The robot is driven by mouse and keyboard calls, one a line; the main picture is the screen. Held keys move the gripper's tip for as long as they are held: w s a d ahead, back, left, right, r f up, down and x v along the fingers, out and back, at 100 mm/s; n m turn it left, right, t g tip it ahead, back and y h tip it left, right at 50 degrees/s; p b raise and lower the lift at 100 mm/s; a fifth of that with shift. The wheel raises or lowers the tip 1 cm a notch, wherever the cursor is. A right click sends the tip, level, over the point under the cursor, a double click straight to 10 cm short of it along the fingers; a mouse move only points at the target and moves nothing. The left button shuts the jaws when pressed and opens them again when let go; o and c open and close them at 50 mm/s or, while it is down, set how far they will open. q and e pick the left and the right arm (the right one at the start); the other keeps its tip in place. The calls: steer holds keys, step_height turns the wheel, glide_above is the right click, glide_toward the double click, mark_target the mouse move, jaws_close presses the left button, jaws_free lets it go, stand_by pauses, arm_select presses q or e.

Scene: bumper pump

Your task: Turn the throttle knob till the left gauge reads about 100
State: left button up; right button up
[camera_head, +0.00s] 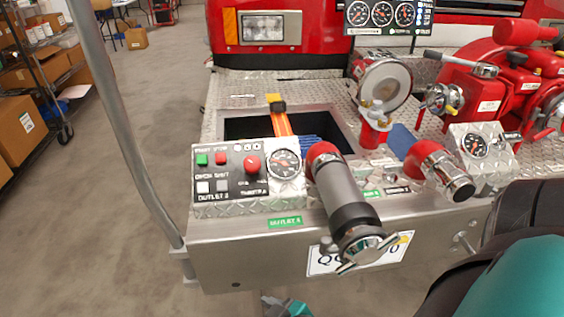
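The throttle knob (252,164) is a round red knob on the control panel (230,188) at the left of the bumper. The round panel gauge (286,163) sits just right of it; its reading is too small to tell. A dark panel at the top carries several gauges; its left gauge (356,14) is also too small to read. Nothing touches the knob. My black and teal arm fills the lower right corner, with no fingers showing. A small grey and teal part of me shows at the bottom edge; I cannot tell which part.
A grey pipe outlet (343,195) juts forward just right of the panel. A red outlet (440,170), a second gauge (474,145) and a red pump (505,80) are farther right. A metal rail (120,120) rises at the left. Green and red buttons are near the knob.

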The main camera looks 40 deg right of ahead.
stand_by(0.4)
steer(key=shift+o, duration=0.7)
steer(key=shift+s+f, duration=0.1)
steer(key=shift+o, duration=0.7)
steer(key=shift+w+n, duration=0.25)
steer(key=shift+n, duration=0.35)
steer(key=n+t+h+p, duration=0.25)
steer(key=n+h, duration=1.05)
steer(key=n, duration=1)
glide_toward(252, 166)
steer(key=shift+t, duration=0.55)
steer(key=x, duration=0.6)
steer(key=b+x, duration=0.1)
steer(key=x, duration=0.2)
steer(key=shift+w+d+f, duration=0.2)
steer(key=shift+d+f, duration=0.15)
steer(key=shift+d, duration=0.05)
